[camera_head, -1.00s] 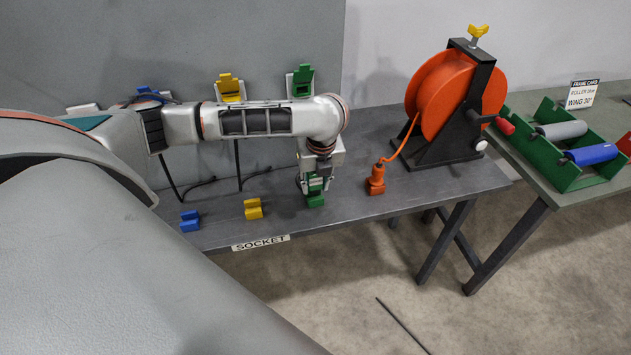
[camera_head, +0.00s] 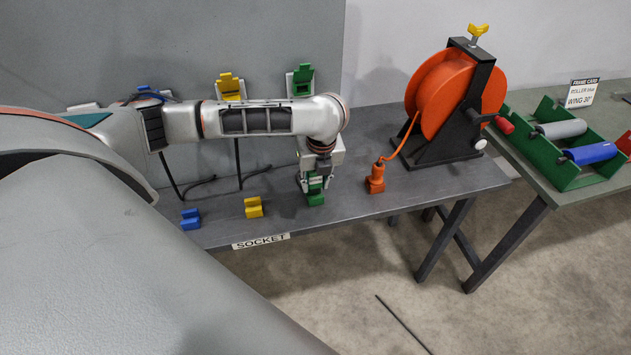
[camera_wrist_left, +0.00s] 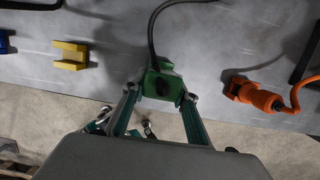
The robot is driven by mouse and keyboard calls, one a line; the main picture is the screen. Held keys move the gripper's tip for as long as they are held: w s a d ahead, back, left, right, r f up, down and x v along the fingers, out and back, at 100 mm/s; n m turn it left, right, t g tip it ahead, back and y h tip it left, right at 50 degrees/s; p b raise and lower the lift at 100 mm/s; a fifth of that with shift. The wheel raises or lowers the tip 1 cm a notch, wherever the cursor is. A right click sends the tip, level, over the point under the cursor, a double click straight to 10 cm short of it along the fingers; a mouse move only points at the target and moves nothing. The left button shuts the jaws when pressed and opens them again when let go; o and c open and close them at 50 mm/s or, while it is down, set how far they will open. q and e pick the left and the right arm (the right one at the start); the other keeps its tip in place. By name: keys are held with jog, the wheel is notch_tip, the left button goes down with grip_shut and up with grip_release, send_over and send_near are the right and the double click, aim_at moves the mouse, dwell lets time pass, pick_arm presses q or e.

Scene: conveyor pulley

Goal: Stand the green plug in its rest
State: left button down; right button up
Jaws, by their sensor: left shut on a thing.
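My left gripper (camera_head: 316,179) points down over the bench's front part. It is shut on the green plug (camera_head: 316,183), which is partly hidden by the fingers. The green rest (camera_head: 316,200) shows directly below the plug on the bench. Plug and rest overlap in the picture, and I cannot tell whether the plug is fully seated. In the left wrist view, the green plug (camera_wrist_left: 163,83) is between the fingertips (camera_wrist_left: 160,94), with a dark cable rising from it. My right gripper is not in view.
A yellow rest (camera_head: 253,207) and a blue rest (camera_head: 190,219) stand empty to the left. A green socket (camera_head: 301,80) and yellow one (camera_head: 231,87) are on the wall panel.

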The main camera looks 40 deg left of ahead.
pick_arm(q)
jog(key=shift+x, duration=0.9)
jog(key=c, duration=1.5)
grip_release()
jog(key=shift+s+d, duration=0.1)
jog(key=shift+d, duration=0.05)
jog(key=v, duration=1.2)
